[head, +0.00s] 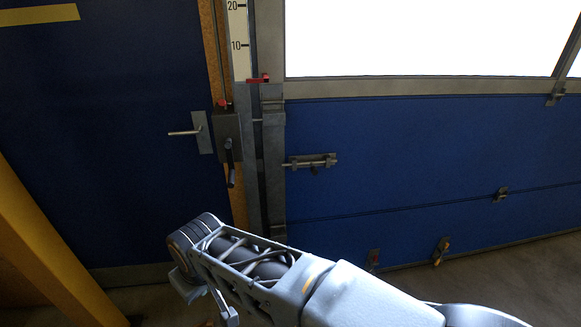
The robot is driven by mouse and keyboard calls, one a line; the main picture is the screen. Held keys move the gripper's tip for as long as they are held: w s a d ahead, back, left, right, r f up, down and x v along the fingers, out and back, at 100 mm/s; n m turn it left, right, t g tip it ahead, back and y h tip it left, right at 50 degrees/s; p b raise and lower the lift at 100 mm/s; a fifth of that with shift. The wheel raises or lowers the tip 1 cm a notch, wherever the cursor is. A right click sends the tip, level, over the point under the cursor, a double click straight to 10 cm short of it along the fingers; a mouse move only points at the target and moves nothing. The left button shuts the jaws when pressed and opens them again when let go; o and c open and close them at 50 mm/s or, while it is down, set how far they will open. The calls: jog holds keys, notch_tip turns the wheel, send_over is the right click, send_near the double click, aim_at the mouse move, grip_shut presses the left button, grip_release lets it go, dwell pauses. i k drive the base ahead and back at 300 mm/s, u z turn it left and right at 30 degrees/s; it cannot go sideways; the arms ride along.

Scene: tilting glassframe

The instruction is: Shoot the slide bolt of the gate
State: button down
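The gate (420,140) is a blue panelled one with a white window area above, on the right of the head view. Its slide bolt (314,161) is a small metal bolt lying level on the gate's left edge, close beside the grey post. I cannot tell whether its tip enters the post. A short dark knob or handle seems to hang below the bolt. My arm reaches in from the bottom right, below the bolt and apart from it. Light grey parts at its end, perhaps my gripper (206,299), point downward; the fingers are not clear.
A blue door with a lever handle (185,132) stands at the left. A grey box with a dark handle (230,150) is on the frame between door and gate. A yellow post (45,245) slants at the lower left. The space before the bolt looks clear.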

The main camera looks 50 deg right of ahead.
aim_at(313, 169)
jog(key=u, duration=0.25)
jog(key=i, duration=0.85)
jog(key=z, duration=2.7)
jog(key=i, duration=0.5)
jog(key=u, duration=0.7)
